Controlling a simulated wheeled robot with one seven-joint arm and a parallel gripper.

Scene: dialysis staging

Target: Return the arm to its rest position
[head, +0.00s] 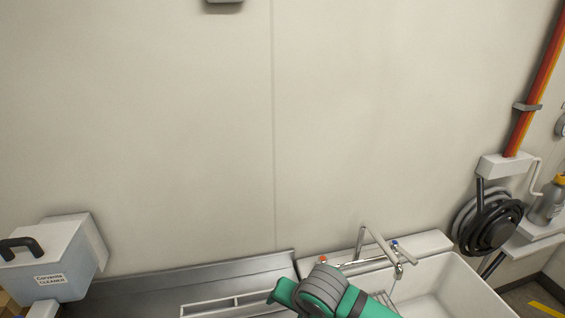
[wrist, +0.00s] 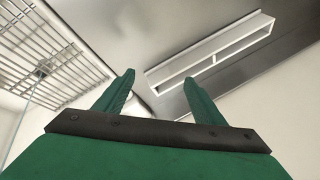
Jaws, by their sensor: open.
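My gripper shows in the wrist view (wrist: 160,92) with its two green fingers spread apart and nothing between them. In the head view, part of my green and grey arm (head: 325,290) shows at the bottom, in front of the sink. The gripper's fingertips cannot be made out there. Beyond the fingers in the wrist view is a white divided tray (wrist: 212,48) on the metal counter.
A white sink (head: 455,285) with a faucet (head: 380,250) stands at the lower right. A steel counter (head: 150,290) runs left of it. A labelled cleaner box (head: 50,262) stands far left. A coiled black hose (head: 492,228) and grey bottle (head: 547,203) are at right.

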